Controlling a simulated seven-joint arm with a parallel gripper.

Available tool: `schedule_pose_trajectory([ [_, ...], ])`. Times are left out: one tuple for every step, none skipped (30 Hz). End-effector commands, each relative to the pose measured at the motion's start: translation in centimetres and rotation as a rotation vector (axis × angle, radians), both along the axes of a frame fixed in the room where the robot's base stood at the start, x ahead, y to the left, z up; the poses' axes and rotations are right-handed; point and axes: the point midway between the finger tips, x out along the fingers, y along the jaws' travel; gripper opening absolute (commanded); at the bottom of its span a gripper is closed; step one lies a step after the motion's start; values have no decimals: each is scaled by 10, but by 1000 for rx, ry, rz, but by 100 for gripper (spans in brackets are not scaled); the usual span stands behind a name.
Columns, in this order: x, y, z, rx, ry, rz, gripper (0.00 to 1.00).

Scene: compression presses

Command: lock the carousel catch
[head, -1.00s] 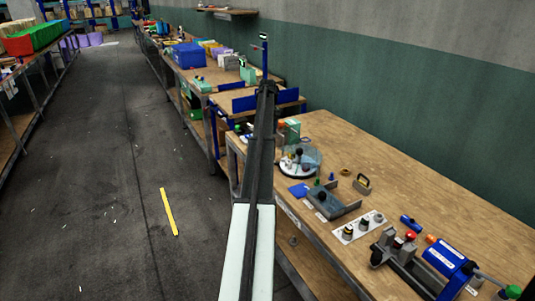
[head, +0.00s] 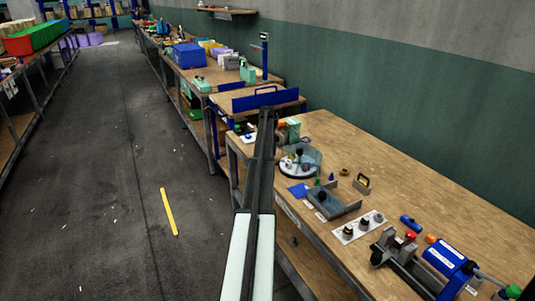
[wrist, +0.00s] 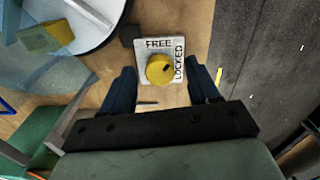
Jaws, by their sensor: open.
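The carousel catch is a round yellow knob (wrist: 156,74) on a pale plate (wrist: 142,80) in the wrist view. The plate reads FREE along its top and LOCKED along its right side. The knob's dark mark points up and right, between the two words. My gripper (wrist: 160,66) is open, with one dark finger on each side of the knob and visible gaps between. The height of the fingertips over the knob is unclear. The carousel (head: 300,162), a round base with a clear cover, stands on the bench. My arm hides the catch in the head view.
The carousel's edge (wrist: 112,35) lies close to the plate's upper left, with a small dark block between. The bench edge and open floor (wrist: 270,60) are to the right. A green box (head: 292,128) stands behind the carousel.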

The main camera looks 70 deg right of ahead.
Motion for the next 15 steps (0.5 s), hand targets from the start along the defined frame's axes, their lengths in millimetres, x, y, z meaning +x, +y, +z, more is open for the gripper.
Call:
schedule_pose_trajectory([
  [0,0,0,0,0,0,60],
  [0,0,0,0,0,0,60],
  [0,0,0,0,0,0,60],
  [0,0,0,0,0,0,60],
  [0,0,0,0,0,0,60],
  [0,0,0,0,0,0,58],
  [0,0,0,0,0,0,55],
  [0,0,0,0,0,0,52],
  [0,0,0,0,0,0,48],
  [0,0,0,0,0,0,45],
  [0,0,0,0,0,0,42],
  [0,0,0,0,0,0,38],
  [0,0,0,0,0,0,36],
  [0,0,0,0,0,0,33],
  [0,0,0,0,0,0,29],
])
